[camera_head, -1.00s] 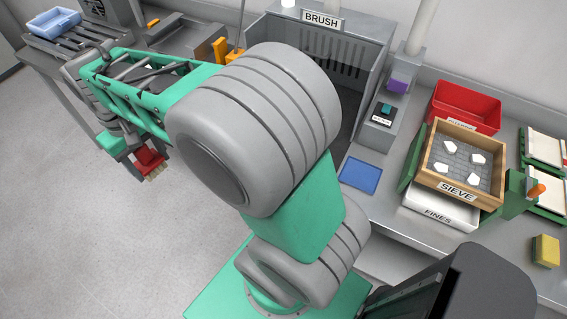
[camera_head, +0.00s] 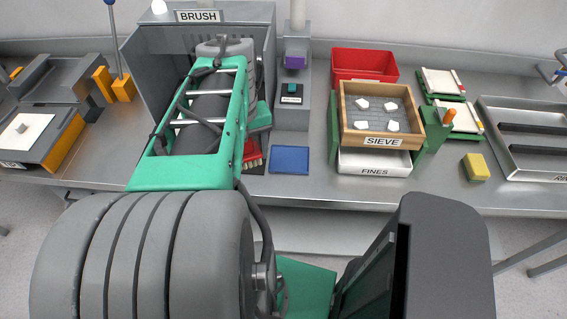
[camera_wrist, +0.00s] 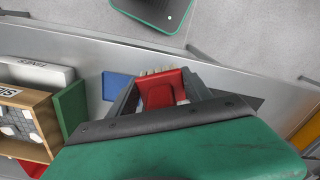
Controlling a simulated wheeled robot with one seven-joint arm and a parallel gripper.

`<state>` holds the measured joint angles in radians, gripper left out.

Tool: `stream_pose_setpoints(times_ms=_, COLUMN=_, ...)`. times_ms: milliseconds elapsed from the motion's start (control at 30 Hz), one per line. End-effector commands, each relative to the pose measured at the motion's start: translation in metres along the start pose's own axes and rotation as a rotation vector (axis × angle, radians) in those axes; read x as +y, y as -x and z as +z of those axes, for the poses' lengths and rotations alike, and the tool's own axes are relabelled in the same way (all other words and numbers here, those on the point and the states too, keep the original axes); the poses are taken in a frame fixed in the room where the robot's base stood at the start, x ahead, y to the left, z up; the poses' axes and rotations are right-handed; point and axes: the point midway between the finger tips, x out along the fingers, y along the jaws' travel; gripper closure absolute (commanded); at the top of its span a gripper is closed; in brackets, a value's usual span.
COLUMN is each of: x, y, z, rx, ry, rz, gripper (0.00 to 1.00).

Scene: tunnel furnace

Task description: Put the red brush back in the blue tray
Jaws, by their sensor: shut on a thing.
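My gripper (camera_wrist: 162,92) is shut on the red brush (camera_wrist: 158,96), whose pale bristles point up in the wrist view. In the head view my arm hides the gripper; part of the red brush (camera_head: 252,151) shows beside the green arm link, above or at the bench. A flat blue square (camera_head: 290,159) lies on the bench just right of the brush. It also shows in the wrist view (camera_wrist: 117,86), left of the gripper. I cannot tell whether it has a rim. No other blue tray is in view now.
The grey booth labelled BRUSH (camera_head: 155,70) stands behind my arm. A post with a teal button (camera_head: 292,88) stands behind the blue square. The wooden sieve (camera_head: 383,142), red bin (camera_head: 363,64) and FINES tray (camera_head: 375,162) are to the right. A yellow block (camera_head: 476,167) lies further right.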

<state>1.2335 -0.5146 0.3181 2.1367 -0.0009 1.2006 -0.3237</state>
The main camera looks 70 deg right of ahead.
Motion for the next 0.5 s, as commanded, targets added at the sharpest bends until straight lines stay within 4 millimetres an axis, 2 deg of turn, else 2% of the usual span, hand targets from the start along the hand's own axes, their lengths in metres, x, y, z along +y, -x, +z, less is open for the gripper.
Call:
stream_pose_setpoints(times_ms=100, x=0.017, y=-0.004, z=0.009, rx=0.001, ry=-0.048, rz=0.0, gripper=0.75)
stream_pose_setpoints(times_ms=167, x=0.024, y=-0.006, z=0.007, rx=-0.001, ry=-0.052, rz=0.0, gripper=0.75)
stream_pose_setpoints(times_ms=367, x=0.067, y=-0.027, z=-0.02, rx=-0.005, ry=-0.055, rz=-0.003, gripper=0.75)
stream_pose_setpoints(times_ms=500, x=0.099, y=-0.048, z=-0.04, rx=-0.006, ry=-0.053, rz=-0.004, gripper=0.75)
